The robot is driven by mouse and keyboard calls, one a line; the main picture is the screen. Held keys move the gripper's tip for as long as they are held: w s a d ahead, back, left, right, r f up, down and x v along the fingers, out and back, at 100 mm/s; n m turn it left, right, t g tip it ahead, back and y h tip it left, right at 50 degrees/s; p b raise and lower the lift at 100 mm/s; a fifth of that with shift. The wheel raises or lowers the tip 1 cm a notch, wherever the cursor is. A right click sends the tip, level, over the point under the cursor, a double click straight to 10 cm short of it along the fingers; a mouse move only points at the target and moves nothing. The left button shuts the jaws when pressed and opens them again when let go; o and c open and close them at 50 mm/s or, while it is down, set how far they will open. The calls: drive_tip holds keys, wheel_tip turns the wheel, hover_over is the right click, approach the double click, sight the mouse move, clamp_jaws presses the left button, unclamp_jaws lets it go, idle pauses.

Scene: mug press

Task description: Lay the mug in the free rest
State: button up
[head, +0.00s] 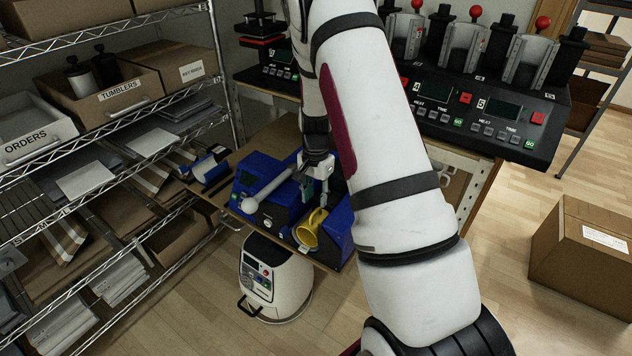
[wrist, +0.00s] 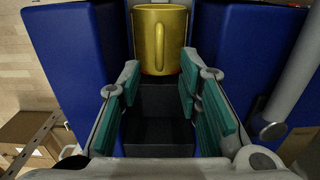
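The yellow mug (head: 308,232) sits between the blue blocks on the low bench, with its handle showing. My gripper (head: 316,168) hangs just behind the mug in the head view. In the wrist view my gripper (wrist: 160,80) is open, its teal pads apart with nothing between them; the mug is just beyond the tips. A dark square recess (wrist: 157,130) lies below, between the fingers. I cannot tell which place is the free rest.
A blue machine (head: 262,180) with a grey lever (head: 268,190) stands left of the mug. A black panel (head: 480,105) with silver holders and red knobs is behind, partly hidden by my arm. Shelving stands left; a cardboard box (head: 585,245) is on the floor right.

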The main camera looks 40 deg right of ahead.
sight(314, 212)
wheel_tip(314, 212, down, 7)
drive_tip(key=shift+r+p, duration=0.1)
drive_tip(key=shift+p, duration=0.2)
clamp_jaws()
drive_tip(key=shift+r, duration=0.2)
idle(0.4)
drive_tip(key=shift+s+a, duration=0.15)
drive_tip(key=shift+a, duration=0.2)
drive_tip(key=s+a+p, duration=0.3)
drive_tip(key=s+a, duration=0.1)
drive_tip(key=a, duration=0.8)
drive_tip(key=shift+s+p, duration=0.15)
drive_tip(key=shift+p, duration=0.15)
idle(1.5)
drive_tip(key=shift+r, duration=0.1)
